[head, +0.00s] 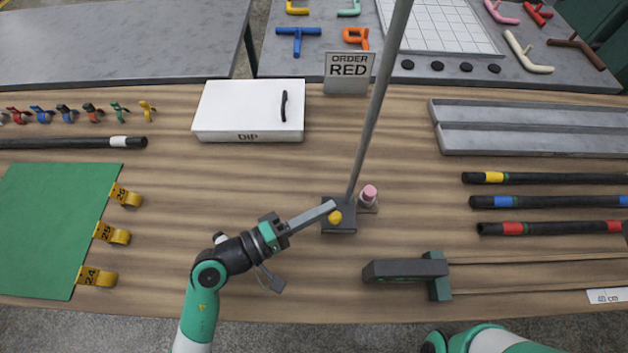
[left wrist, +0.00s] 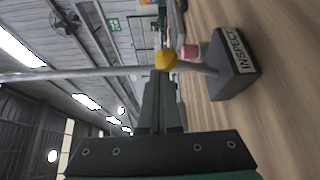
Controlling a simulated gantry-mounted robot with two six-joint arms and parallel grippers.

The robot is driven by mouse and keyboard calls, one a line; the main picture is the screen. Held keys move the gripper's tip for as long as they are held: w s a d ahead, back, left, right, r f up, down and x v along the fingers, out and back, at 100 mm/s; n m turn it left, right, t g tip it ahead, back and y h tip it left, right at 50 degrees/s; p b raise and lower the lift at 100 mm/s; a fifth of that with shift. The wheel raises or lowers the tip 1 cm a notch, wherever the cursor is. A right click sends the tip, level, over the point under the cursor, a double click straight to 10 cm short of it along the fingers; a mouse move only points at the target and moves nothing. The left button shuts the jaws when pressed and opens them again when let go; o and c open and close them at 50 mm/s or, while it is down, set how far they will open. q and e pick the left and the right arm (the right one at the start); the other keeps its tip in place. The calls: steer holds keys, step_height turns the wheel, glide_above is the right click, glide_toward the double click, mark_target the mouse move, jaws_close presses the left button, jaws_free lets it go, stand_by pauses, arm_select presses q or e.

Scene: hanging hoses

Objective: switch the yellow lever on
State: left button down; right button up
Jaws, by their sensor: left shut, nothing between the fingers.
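The yellow lever shows as a round yellow knob (head: 335,217) on a dark grey base (head: 340,228) that carries a tall thin pole (head: 375,105). My left gripper (head: 326,209) is shut and empty. Its fingertips are right beside the knob, at its upper left in the head view. In the left wrist view the knob (left wrist: 166,60) sits just beyond the tips of the shut fingers (left wrist: 159,84). The base (left wrist: 237,62) bears an INSPECT label there. I cannot tell whether fingers and knob touch, nor how the lever stands. My right gripper is out of view.
A pink-topped piece (head: 369,194) stands just right of the base. A black and green tool (head: 405,270) lies to the lower right. A white DIP box (head: 249,112) and an ORDER RED sign (head: 348,75) stand behind. Banded hoses (head: 545,203) lie at the right.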

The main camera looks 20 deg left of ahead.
arm_select(q)
steer(key=shift+r, duration=0.1)
steer(key=s+a+p, duration=0.1)
steer(key=s+a, duration=0.3)
steer(key=a, duration=0.4)
steer(key=shift+a+f, duration=0.3)
steer(key=shift+f, duration=0.15)
steer(key=shift+w, duration=0.1)
